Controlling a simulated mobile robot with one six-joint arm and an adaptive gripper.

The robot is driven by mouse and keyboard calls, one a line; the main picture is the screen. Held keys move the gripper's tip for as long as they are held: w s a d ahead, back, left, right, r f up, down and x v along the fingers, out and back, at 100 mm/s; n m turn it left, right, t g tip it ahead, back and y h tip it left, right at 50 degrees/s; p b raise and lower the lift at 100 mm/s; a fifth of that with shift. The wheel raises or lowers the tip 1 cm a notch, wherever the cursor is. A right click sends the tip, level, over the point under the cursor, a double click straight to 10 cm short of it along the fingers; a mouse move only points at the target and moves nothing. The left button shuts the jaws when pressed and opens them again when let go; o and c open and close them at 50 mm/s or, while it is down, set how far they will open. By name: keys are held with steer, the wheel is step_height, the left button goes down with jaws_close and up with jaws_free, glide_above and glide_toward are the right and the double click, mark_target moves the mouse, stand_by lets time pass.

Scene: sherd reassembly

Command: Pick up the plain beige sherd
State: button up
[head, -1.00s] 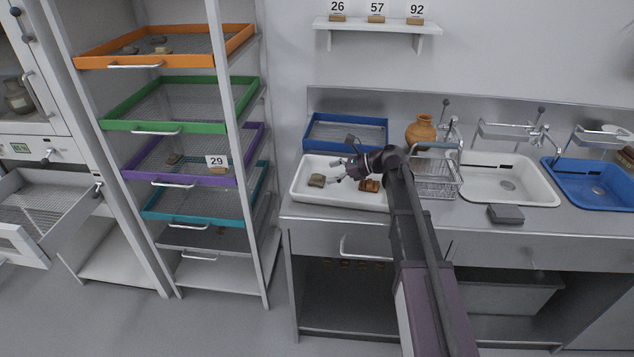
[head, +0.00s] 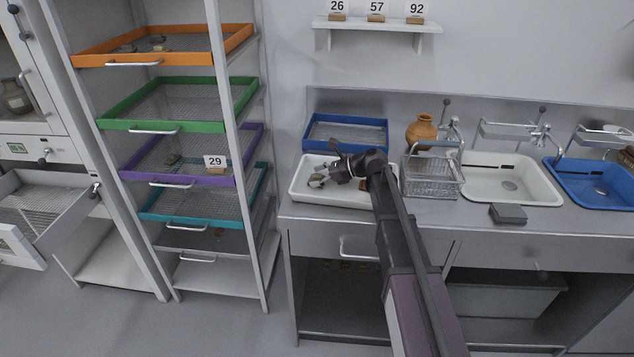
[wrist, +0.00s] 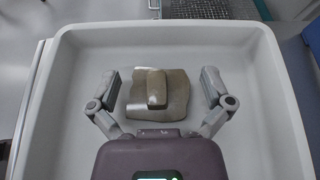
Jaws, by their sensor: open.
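The beige sherd (wrist: 172,105) lies in the white tray (wrist: 60,110), nearly centred in the wrist view. It is roughly square, plain, with a raised bar across its middle. My gripper (wrist: 160,80) is open above it, one finger on each side, with gaps between fingers and sherd. In the head view my gripper (head: 317,181) hangs over the left part of the tray and mostly hides this sherd. A reddish-brown sherd (head: 362,184) lies farther right in the tray, mostly hidden by my arm.
A blue mesh tray (head: 345,118) stands behind the white tray. A wire basket (head: 432,178) and a clay jug (head: 421,132) are to its right, beside the white sink (head: 540,195). A shelf rack with coloured trays (head: 180,125) stands at left.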

mark_target(315, 175)
stand_by(0.4)
steer(key=c, duration=1)
steer(key=shift+r, duration=0.2)
steer(key=shift+c, duration=0.2)
step_height(315, 175, up, 3)
steer(key=p, duration=0.3)
steer(key=s+a, duration=0.2)
steer(key=s, duration=0.2)
steer(key=s+a+r+p, duration=0.1)
steer(key=s+a, duration=0.2)
steer(key=s, duration=0.2)
steer(key=s+a+p, duration=0.1)
steer(key=s+a, duration=0.1)
steer(key=s, duration=0.3)
steer(key=shift+s+a+r, duration=0.15)
steer(key=shift+r, duration=0.2)
